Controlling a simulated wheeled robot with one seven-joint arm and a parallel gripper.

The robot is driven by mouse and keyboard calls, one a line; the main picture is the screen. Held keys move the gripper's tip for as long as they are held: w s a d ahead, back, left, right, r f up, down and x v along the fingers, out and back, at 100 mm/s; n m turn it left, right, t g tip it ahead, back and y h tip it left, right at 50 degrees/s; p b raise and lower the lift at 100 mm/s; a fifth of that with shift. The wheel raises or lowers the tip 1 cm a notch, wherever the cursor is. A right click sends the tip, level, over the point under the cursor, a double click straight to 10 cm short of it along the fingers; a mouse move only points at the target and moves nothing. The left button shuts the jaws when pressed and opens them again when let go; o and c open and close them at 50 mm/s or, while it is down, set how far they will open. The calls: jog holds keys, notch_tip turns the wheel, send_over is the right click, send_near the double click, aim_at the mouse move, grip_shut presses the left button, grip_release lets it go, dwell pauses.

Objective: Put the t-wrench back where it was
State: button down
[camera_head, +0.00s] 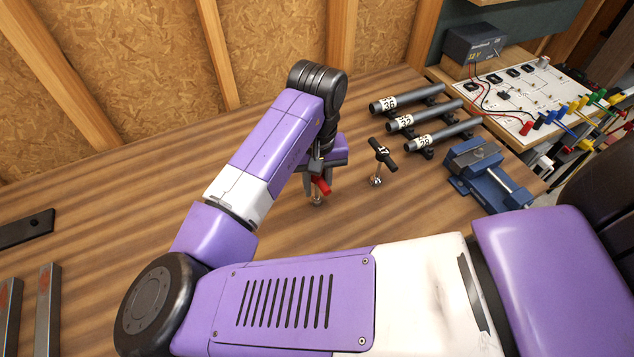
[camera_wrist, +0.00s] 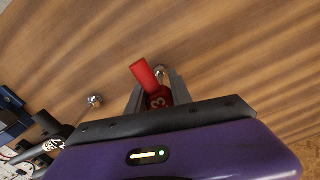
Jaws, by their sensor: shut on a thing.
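My gripper (camera_head: 318,181) is shut on a red T-wrench (camera_head: 322,186), gripping it at its handle. In the wrist view the red T-wrench (camera_wrist: 146,76) sits between the fingers (camera_wrist: 157,90), with a white number partly readable on the handle. Its bright metal end shows below the fingers in the head view; I cannot tell whether it touches the table. A black T-wrench (camera_head: 383,154) marked 17 stands upright to the right, apart from my gripper. It also shows at the left of the wrist view (camera_wrist: 50,125).
Three dark tubes (camera_head: 409,98) with number labels lie behind and right of the black T-wrench. A blue vise (camera_head: 487,176) stands at the right. A white wiring board (camera_head: 520,95) is at the back right. Metal bars (camera_head: 46,300) lie at far left. The wooden table (camera_head: 110,210) is bare left of my gripper.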

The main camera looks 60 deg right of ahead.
jog(key=c, duration=1.1)
grip_release()
jog(key=shift+f, duration=0.1)
jog(key=shift+c, duration=0.2)
